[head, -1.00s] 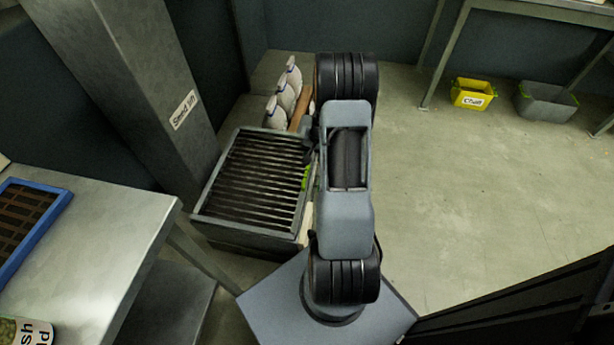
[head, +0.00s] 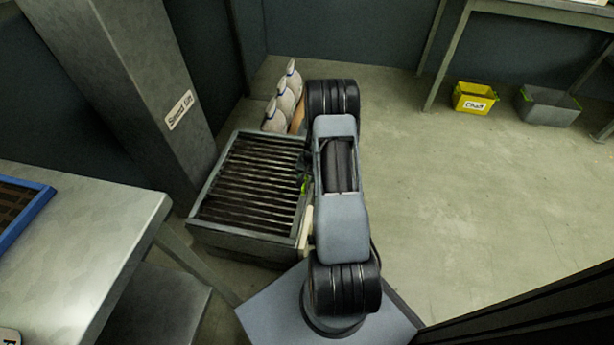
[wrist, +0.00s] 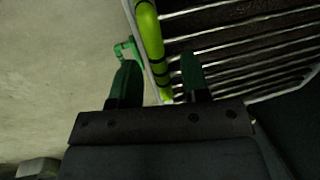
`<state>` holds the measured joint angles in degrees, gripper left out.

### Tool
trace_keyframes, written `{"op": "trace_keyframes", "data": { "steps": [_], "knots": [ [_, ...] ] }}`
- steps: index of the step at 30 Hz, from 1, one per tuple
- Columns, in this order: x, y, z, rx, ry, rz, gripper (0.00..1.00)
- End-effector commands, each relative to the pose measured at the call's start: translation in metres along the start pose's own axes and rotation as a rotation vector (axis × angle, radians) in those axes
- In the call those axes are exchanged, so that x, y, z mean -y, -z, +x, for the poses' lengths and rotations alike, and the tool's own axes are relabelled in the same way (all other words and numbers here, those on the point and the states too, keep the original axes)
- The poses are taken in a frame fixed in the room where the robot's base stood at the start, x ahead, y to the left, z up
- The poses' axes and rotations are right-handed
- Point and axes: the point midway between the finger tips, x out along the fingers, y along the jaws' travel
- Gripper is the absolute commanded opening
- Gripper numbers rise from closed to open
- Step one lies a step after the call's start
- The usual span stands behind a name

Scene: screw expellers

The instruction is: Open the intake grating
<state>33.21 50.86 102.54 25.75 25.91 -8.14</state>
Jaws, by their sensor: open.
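The intake grating (head: 252,182) is a set of dark parallel bars in a grey frame on top of a low box. It looks closed, lying flat in its frame. Its pale bars also show in the wrist view (wrist: 238,42). A yellow-green handle (wrist: 150,42) with dark bands runs along the grating's edge; a bit of it shows in the head view (head: 305,185). My gripper (wrist: 160,80) is open, its dark green fingers appearing on either side of the handle's lower end in the picture. Contact cannot be told. In the head view my arm hides most of the gripper.
A "Seed lift" column (head: 130,90) stands left of the box. Several white sacks (head: 284,98) stand behind it. A metal table (head: 85,235) is at the left. A yellow bin (head: 473,97) and grey bin (head: 546,106) lie far right. The floor on the right is clear.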

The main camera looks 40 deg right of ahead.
Motion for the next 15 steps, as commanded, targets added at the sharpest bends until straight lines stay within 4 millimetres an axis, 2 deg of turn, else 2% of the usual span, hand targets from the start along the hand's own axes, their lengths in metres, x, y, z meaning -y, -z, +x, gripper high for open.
{"op": "trace_keyframes", "data": {
  "steps": [5,15],
  "knots": [
    [0.0002,0.0000,-0.0001,0.000,0.000,-0.001,0.41],
    [0.0002,-0.0001,-0.0003,0.000,0.000,-0.001,0.09]
  ]
}}
